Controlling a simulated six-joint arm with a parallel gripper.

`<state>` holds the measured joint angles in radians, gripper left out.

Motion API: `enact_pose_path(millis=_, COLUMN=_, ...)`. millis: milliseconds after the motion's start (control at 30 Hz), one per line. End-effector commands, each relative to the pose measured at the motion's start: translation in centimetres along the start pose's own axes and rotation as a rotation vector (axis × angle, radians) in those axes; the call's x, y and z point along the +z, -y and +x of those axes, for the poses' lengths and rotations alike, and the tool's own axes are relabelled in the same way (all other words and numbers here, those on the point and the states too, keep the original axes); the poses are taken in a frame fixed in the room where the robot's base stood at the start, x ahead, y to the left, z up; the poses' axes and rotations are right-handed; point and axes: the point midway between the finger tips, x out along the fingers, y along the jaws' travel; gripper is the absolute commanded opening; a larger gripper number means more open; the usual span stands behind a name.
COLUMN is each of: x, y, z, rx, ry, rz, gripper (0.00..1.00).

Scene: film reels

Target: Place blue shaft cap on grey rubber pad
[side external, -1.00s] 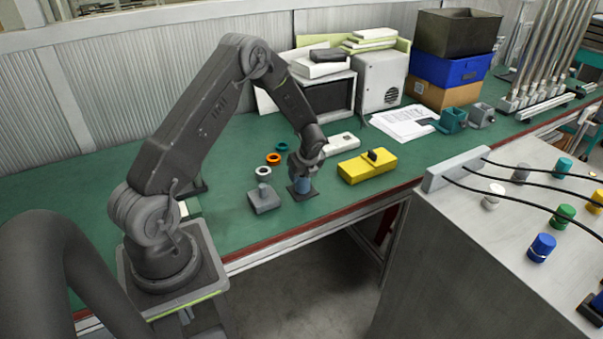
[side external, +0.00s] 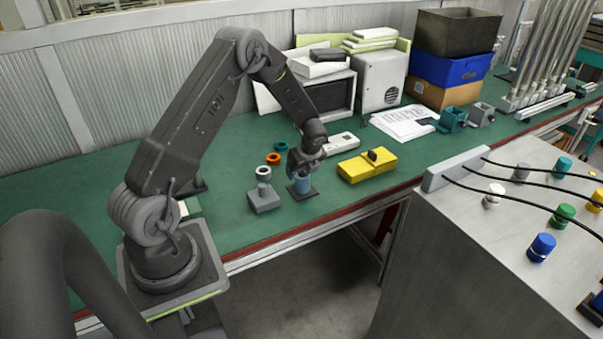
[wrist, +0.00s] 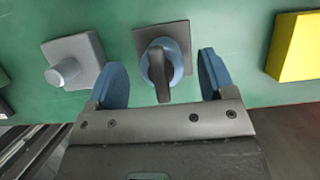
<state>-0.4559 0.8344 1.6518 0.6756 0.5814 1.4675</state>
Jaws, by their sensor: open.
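The blue shaft cap (side external: 302,185) stands upright on the dark grey rubber pad (side external: 311,194) near the bench's front edge. In the wrist view, the cap (wrist: 177,62) has a dark raised bar across its top and sits within the square pad (wrist: 146,36), whose edges show around it. My gripper (side external: 303,170) is just over the cap, pointing down. In the wrist view, my gripper (wrist: 162,78) is open, with one blue finger on each side of the cap and a visible gap to each. The cap's lower edge is partly hidden.
A grey block with a round post (side external: 264,201) stands left of the pad. A yellow box (side external: 367,167) is close on the right. Rings, including an orange one (side external: 273,159), lie behind.

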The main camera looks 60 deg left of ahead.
Motion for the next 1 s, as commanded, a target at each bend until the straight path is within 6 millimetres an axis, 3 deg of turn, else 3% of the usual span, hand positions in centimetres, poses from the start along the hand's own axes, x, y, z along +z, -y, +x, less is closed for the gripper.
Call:
enact_pose_path(millis=300, x=0.0, y=0.0, z=-6.8, rx=-0.003, ry=0.001, rz=0.001, gripper=0.76)
enact_pose_path(millis=667, x=-0.3, y=-0.1, z=-11.3, rx=-0.013, ry=-0.003, rz=-0.037, gripper=0.76)
enact_pose_path(millis=767, x=-0.9, y=-0.6, z=-14.6, rx=-0.048, ry=-0.016, rz=-0.15, gripper=0.76)
enact_pose_path(millis=867, x=-2.2, y=-1.9, z=-19.4, rx=-0.097, ry=-0.051, rz=-0.336, gripper=0.76)
enact_pose_path(millis=1000, x=-4.8, y=-5.0, z=-26.0, rx=-0.158, ry=-0.14, rz=-0.633, gripper=0.76)
